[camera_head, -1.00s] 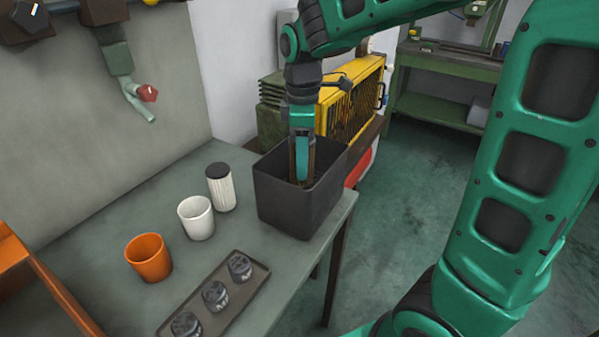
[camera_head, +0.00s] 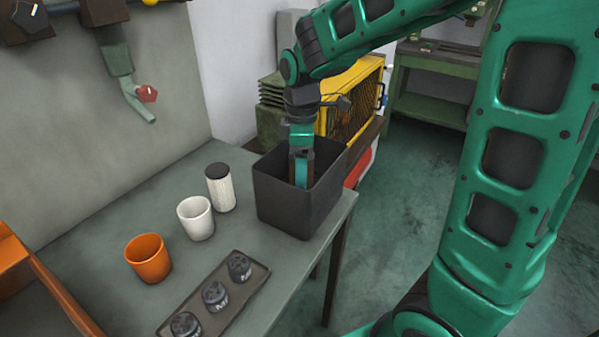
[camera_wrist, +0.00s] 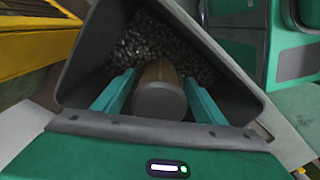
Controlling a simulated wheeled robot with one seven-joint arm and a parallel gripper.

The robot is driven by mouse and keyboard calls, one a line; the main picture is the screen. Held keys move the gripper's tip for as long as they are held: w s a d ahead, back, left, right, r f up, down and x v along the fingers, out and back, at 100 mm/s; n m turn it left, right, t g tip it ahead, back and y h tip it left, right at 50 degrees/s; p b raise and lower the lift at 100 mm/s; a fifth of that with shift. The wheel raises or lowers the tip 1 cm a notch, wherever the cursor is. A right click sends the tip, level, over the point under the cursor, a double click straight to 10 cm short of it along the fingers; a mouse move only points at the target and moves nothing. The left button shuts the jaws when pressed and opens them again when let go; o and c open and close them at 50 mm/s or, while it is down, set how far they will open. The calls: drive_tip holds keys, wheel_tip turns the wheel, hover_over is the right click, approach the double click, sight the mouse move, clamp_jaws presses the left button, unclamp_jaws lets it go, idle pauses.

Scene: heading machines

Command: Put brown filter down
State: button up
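The brown filter (camera_wrist: 158,72) is a brown cylinder with a grey end cap, seen in the wrist view inside the dark bin (camera_head: 293,213). Its far end meets a bed of small grey bits (camera_wrist: 150,45). My gripper (camera_wrist: 160,82) reaches down into the bin with its two green fingers spread on either side of the filter. Narrow gaps show between fingers and filter. In the head view my gripper (camera_head: 300,178) is inside the bin, and the front wall hides the fingertips and most of the filter.
The bin stands at the right end of the grey-green table (camera_head: 120,300). Left of it are a white black-capped cylinder (camera_head: 222,192), a white cup (camera_head: 196,222) and an orange cup (camera_head: 149,261). A tray (camera_head: 255,285) with dark round parts lies in front. A yellow-framed machine (camera_head: 372,75) stands behind.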

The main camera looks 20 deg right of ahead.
wheel_tip(320, 180, up, 12)
drive_tip(key=shift+r, duration=0.1)
drive_tip(key=s+d+f+m, duration=0.5)
drive_tip(key=s+d+m, duration=0.3)
drive_tip(key=s, duration=0.4)
drive_tip(key=s+d+f+m, duration=0.5)
drive_tip(key=s+d+m, duration=0.4)
drive_tip(key=s+m, duration=0.2)
drive_tip(key=shift+s+f+m, duration=0.3)
drive_tip(key=shift+s+f, duration=0.1)
drive_tip(key=shift+s, duration=0.15)
drive_tip(key=shift+d, duration=0.1)
drive_tip(key=shift+w+f, duration=0.25)
drive_tip(key=shift+w, duration=0.35)
